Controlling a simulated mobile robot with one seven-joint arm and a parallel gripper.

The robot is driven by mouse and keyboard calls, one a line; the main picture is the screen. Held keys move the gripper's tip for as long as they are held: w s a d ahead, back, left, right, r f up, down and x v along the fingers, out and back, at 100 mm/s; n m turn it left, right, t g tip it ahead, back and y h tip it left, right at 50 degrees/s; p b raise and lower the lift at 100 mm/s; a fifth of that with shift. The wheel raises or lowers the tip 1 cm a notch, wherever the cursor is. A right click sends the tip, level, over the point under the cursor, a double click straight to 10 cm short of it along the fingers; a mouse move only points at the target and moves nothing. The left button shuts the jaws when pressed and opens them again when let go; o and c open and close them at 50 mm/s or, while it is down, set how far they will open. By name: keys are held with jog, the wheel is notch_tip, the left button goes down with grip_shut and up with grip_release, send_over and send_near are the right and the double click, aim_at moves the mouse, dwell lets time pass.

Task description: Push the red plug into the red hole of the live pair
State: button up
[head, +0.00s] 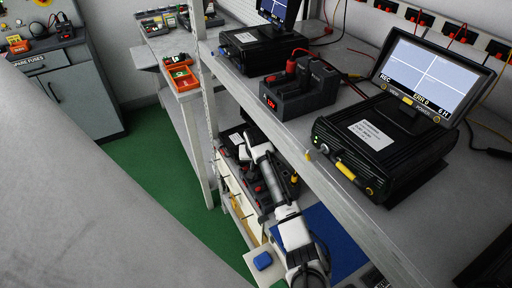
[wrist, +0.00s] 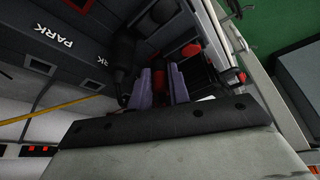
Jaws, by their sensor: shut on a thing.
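My gripper (wrist: 161,86) shows in the wrist view as two purple fingers close together. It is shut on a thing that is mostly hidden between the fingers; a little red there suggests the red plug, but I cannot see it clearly. In the head view my arm reaches to the dark units (head: 275,183) on the lower shelf, and the fingertips cannot be made out. Red parts (wrist: 190,50) show just beyond the fingers in the wrist view. I cannot single out the live pair or its red hole, nor tell whether the plug touches it.
Grey units marked PARK (wrist: 55,33) lie left of the fingers. A yellow cable (wrist: 55,109) runs nearby. The upper shelf (head: 330,150) overhangs my arm and carries a monitor unit (head: 385,145) and a small device with a red display (head: 298,90). Green floor (head: 165,165) is clear.

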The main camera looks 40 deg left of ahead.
jog(key=shift+r+p, duration=1.35)
jog(key=shift+r, duration=0.05)
jog(key=shift+f+p, duration=0.5)
jog(key=shift+p, duration=0.25)
dwell(1.8)
jog(key=shift+f, duration=1)
dwell(1.4)
jog(key=shift+r, duration=0.2)
jog(key=shift+r+p, duration=1.1)
jog(key=shift+r, duration=0.2)
